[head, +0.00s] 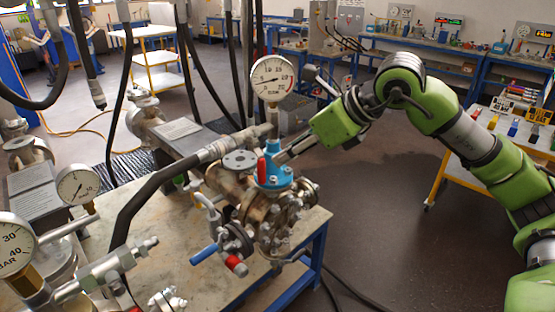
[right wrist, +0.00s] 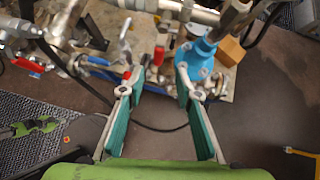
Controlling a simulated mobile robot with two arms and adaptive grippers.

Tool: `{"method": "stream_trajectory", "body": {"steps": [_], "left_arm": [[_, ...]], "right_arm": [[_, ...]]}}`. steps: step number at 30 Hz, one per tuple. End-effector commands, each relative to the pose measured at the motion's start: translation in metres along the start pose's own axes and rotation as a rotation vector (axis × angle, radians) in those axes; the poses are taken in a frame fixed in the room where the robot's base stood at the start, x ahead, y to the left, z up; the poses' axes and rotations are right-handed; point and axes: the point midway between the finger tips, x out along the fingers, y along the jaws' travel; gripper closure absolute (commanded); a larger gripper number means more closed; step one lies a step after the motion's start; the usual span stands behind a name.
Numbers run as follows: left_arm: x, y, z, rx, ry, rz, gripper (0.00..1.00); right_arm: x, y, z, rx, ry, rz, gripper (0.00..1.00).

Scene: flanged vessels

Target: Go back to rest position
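My right gripper (head: 284,155) reaches in from the right in the head view, its fingertips close beside the blue cap (head: 272,172) on top of the flanged vessel (head: 275,215). In the right wrist view my right gripper (right wrist: 158,88) has its two green-padded fingers apart with nothing held between them. The blue cap (right wrist: 196,60) shows just beyond the right-hand finger there; I cannot tell if they touch. A red handle (head: 262,170) stands beside the cap. My left gripper is not in view in the head view.
The vessel stands on a blue-framed table (head: 250,290) with pipes and hoses. A round pressure gauge (head: 272,79) rises just behind the gripper. A yellow-framed trolley (head: 445,165) stands to the right, behind my arm. Open floor (head: 385,230) lies between table and trolley.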

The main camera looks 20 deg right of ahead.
Motion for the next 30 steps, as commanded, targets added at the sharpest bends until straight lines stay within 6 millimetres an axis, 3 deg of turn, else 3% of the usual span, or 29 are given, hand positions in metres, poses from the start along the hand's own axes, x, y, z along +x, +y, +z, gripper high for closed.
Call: {"method": "stream_trajectory", "body": {"steps": [6, 19, 22, 26, 30], "left_arm": [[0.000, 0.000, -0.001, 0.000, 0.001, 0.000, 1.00], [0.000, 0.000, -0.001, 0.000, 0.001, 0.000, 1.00], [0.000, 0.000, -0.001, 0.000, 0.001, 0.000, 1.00], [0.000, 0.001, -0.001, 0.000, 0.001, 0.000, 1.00], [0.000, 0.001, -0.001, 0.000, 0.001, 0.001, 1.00]], "right_arm": [[-0.011, 0.000, -0.001, -0.001, 0.001, 0.000, 0.69], [-0.011, 0.001, -0.001, -0.001, 0.001, 0.001, 0.69], [-0.006, 0.009, 0.002, -0.002, -0.011, 0.031, 0.69], [0.014, 0.056, 0.014, 0.007, -0.082, 0.183, 0.69], [0.029, 0.149, 0.042, 0.105, -0.255, 0.512, 0.69]]}}
